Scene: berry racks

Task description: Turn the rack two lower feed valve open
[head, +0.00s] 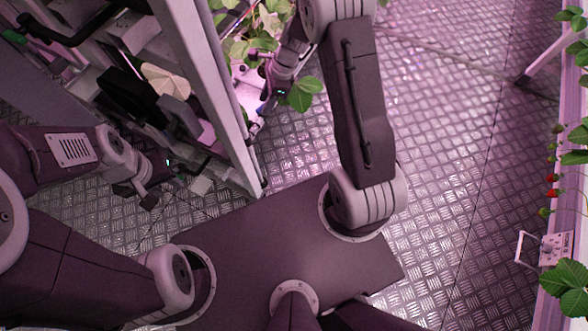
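My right arm reaches over to the white rack frame on the left in the head view. Its gripper (257,122) is down beside the rack's post, close to leaves; its fingers are small and partly hidden, so I cannot tell whether they are open or touching anything. I cannot make out the lower feed valve; that spot is small and crowded by the gripper and plants. My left gripper (137,194) hangs low over the floor at the left, apart from the post. Its fingers are too dark to judge.
The rack post (232,125) stands between my two grippers. Leafy plants (302,94) hang beside my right gripper. Another rack with red berries (552,192) and a small white panel (557,248) runs along the right edge. The metal floor (450,130) between is clear.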

